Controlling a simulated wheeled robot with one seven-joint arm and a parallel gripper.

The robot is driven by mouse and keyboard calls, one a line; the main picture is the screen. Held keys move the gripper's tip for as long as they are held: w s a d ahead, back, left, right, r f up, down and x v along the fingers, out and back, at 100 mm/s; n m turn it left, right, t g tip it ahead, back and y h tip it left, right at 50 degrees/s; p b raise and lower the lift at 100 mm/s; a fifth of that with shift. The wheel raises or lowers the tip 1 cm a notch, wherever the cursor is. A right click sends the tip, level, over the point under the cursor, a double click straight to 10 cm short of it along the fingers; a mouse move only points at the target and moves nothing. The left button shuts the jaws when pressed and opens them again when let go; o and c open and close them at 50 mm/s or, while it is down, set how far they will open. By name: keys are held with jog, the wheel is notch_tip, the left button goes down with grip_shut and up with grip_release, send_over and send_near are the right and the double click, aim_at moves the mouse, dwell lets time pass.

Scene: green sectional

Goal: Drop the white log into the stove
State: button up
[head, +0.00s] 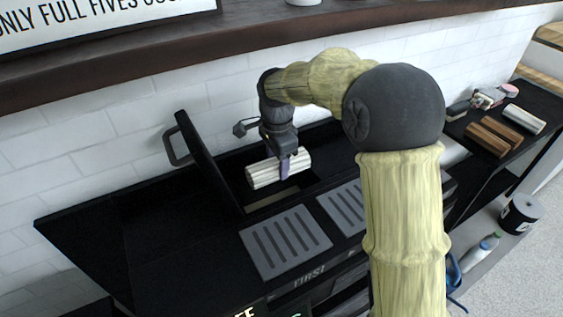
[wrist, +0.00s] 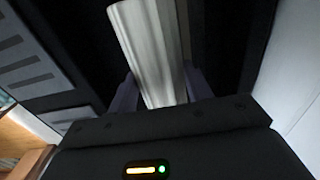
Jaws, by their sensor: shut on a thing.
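The white log (head: 264,174) is a ridged, pale piece held by my gripper (head: 285,165). In the wrist view the log (wrist: 150,50) lies between the two fingers of my gripper (wrist: 157,92), which are shut on it. The stove (head: 150,240) is a black box with its lid (head: 207,160) raised at the left of an opening. In the head view the log is over this opening, roughly level; its exact height above the opening I cannot tell. Part of the log is hidden behind a finger.
Grey slotted plates (head: 286,243) lie on the stove top in front of the opening. A black shelf (head: 545,103) at the right holds brown logs (head: 494,137) and another white log (head: 524,119). A white brick wall stands close behind, with a dark ledge (head: 130,52) above.

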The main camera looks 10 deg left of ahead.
jog(key=shift+f+b, duration=0.3)
jog(key=shift+f, duration=0.7)
jog(key=o, duration=1.2)
jog(key=shift+o, duration=0.2)
